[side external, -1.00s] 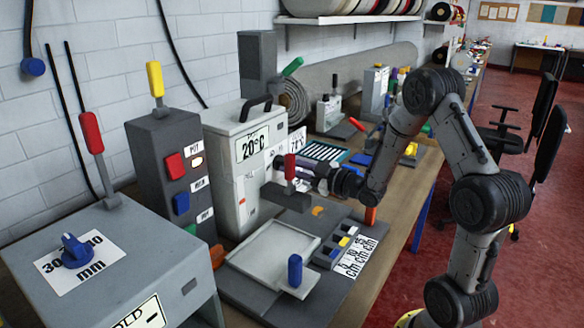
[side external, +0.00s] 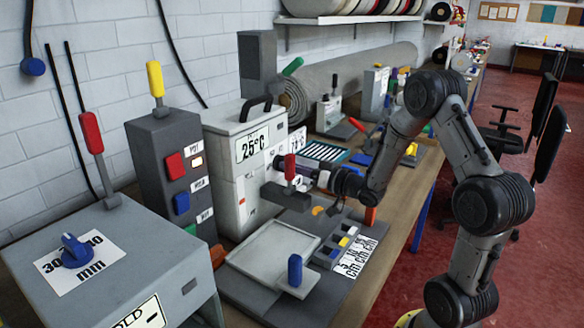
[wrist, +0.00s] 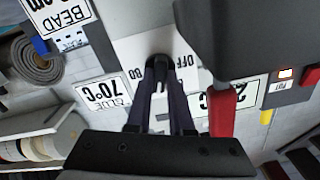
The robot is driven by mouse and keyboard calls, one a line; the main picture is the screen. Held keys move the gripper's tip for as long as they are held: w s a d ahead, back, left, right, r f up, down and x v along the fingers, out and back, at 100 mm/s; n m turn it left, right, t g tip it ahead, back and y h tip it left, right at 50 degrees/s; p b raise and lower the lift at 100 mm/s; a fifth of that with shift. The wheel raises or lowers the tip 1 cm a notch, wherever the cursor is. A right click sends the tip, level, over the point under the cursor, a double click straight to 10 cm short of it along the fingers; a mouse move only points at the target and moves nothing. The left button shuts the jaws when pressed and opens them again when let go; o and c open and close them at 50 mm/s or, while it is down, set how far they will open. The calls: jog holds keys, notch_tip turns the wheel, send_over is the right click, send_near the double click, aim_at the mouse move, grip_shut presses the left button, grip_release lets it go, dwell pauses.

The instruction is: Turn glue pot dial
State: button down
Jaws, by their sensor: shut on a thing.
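The glue pot (side external: 228,190) is a pale box with a black top handle in the side view. Its display (side external: 252,145) reads 25°C. My gripper (wrist: 160,72) is shut on the dark dial (wrist: 159,62) on the pot's white face, one finger on each side of it. OFF and 80 are printed around the dial, upside down in the wrist view. A card (wrist: 104,93) beside it reads GLUE 70°C. In the side view my gripper (side external: 322,180) is at the pot's right face, and the dial is hidden there.
A red-handled lever (side external: 290,168) on a dark block stands close in front of my gripper; its red handle (wrist: 224,110) also shows in the wrist view. A grey switch box (side external: 165,175) with a lit POT lamp stands left of the pot. A pale tray (side external: 272,250) lies in front.

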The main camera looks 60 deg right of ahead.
jog(key=shift+m, duration=0.8)
jog(key=c, duration=0.8)
grip_release()
jog(key=shift+s, duration=0.1)
jog(key=s, duration=1.3)
jog(key=shift+s, duration=0.35)
jog(key=shift+w+a, duration=0.1)
